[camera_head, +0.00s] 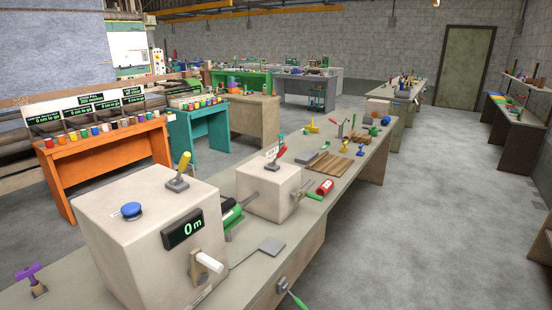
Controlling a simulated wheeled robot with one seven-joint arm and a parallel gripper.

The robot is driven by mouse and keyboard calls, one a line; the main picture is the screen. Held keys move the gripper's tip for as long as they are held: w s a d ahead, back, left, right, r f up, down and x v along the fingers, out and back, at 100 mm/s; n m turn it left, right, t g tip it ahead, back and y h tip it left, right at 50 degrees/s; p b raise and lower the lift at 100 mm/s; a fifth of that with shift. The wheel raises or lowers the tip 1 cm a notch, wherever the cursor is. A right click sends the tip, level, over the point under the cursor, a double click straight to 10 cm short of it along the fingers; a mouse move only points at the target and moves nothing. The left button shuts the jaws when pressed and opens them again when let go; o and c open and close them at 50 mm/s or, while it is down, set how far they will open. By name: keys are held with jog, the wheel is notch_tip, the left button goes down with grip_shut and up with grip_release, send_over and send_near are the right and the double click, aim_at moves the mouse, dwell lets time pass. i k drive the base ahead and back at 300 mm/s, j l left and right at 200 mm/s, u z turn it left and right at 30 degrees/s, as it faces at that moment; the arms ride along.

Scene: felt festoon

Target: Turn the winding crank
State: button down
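A large cream box (130,215) stands on the near bench. A crank with a white grip (209,262) and a tan arm is mounted low on its front face, below a black display (183,229) reading "0 m". I take this to be the winding crank. The grip sticks out toward the right. A blue button (131,210) and a yellow lever (183,165) sit on top of the box. My gripper is not in view.
A smaller cream box (268,190) with a red-handled lever (279,152) stands behind, with a green cylinder (231,217) between the boxes. A green-handled lever (296,298) is on the bench front. A purple handle (28,271) is at left. Open floor (420,230) lies right.

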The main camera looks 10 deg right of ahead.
aim_at(199, 261)
jog(key=i+l, duration=0.15)
jog(key=l, duration=0.2)
jog(key=i+l+u, duration=0.15)
jog(key=l, duration=0.2)
jog(key=u, duration=1.25)
jog(key=i+j+u, duration=0.1)
jog(key=i+u, duration=0.7)
jog(key=k, duration=0.05)
